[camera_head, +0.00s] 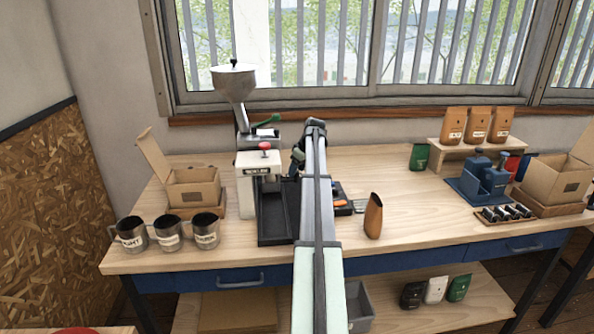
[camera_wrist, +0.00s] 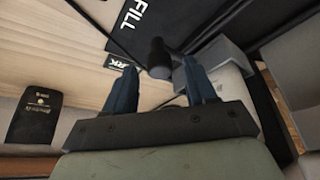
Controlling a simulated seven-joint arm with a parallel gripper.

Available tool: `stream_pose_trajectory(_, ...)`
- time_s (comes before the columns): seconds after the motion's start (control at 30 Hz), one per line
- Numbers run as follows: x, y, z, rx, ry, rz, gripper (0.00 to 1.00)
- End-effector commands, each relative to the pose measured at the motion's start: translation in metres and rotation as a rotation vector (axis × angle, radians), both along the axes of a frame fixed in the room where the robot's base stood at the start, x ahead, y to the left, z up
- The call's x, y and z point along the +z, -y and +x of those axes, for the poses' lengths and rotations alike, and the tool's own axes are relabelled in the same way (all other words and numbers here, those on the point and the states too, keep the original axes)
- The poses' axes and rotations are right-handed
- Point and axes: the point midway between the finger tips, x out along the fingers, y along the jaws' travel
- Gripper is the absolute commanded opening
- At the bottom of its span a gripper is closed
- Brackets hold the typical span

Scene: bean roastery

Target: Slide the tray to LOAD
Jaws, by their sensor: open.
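A black tray-like track (camera_head: 272,222) lies on the bench beside the white machine, partly hidden behind my arm in the head view. In the wrist view a black surface (camera_wrist: 105,12) carries the word FILL, and a smaller label ending in RK (camera_wrist: 124,62) lies near it. A dark upright knob or handle (camera_wrist: 158,52) stands just beyond my fingertips, roughly between them. My gripper (camera_wrist: 162,78) is open, with its two blue fingers apart and nothing clearly held. Whether a finger touches the handle cannot be told. No LOAD label is readable.
The white machine (camera_head: 248,190) and grinder hopper (camera_head: 233,82) stand left of my arm. Several mugs (camera_head: 168,234) and an open box (camera_head: 194,188) are farther left. A brown bag (camera_head: 373,217) stands close on the right.

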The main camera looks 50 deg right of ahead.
Motion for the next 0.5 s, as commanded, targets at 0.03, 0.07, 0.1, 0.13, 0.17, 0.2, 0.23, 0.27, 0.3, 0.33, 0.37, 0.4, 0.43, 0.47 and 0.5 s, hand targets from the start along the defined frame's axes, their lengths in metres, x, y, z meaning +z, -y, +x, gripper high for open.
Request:
stream_pose_trajectory(0.03,-0.0026,-0.0001,0.0012,0.000,0.000,0.000,0.56)
stream_pose_trajectory(0.07,-0.0037,-0.0001,0.0017,0.000,0.000,0.000,0.56)
stream_pose_trajectory(0.1,-0.0048,-0.0002,0.0021,0.000,0.000,0.000,0.56)
stream_pose_trajectory(0.13,-0.0053,-0.0002,0.0023,0.000,0.000,0.000,0.56)
stream_pose_trajectory(0.17,-0.0058,-0.0002,0.0025,0.000,0.000,0.000,0.56)
stream_pose_trajectory(0.2,-0.0061,-0.0002,0.0026,0.000,0.000,0.000,0.56)
stream_pose_trajectory(0.23,-0.0062,-0.0002,0.0027,0.000,0.000,0.000,0.56)
stream_pose_trajectory(0.27,-0.0062,-0.0002,0.0027,0.000,0.000,0.000,0.56)
stream_pose_trajectory(0.3,-0.0062,-0.0003,0.0027,0.000,0.000,0.000,0.56)
stream_pose_trajectory(0.33,-0.0061,-0.0002,0.0027,0.000,0.000,0.000,0.56)
stream_pose_trajectory(0.37,-0.0061,-0.0002,0.0027,0.000,0.000,0.000,0.56)
stream_pose_trajectory(0.4,-0.0061,-0.0002,0.0027,0.000,0.000,0.000,0.56)
stream_pose_trajectory(0.43,-0.0061,-0.0002,0.0027,0.000,0.000,0.000,0.54)
stream_pose_trajectory(0.47,-0.0061,-0.0002,0.0027,0.000,0.000,0.000,0.51)
stream_pose_trajectory(0.5,-0.0061,-0.0003,0.0025,0.000,0.000,0.000,0.47)
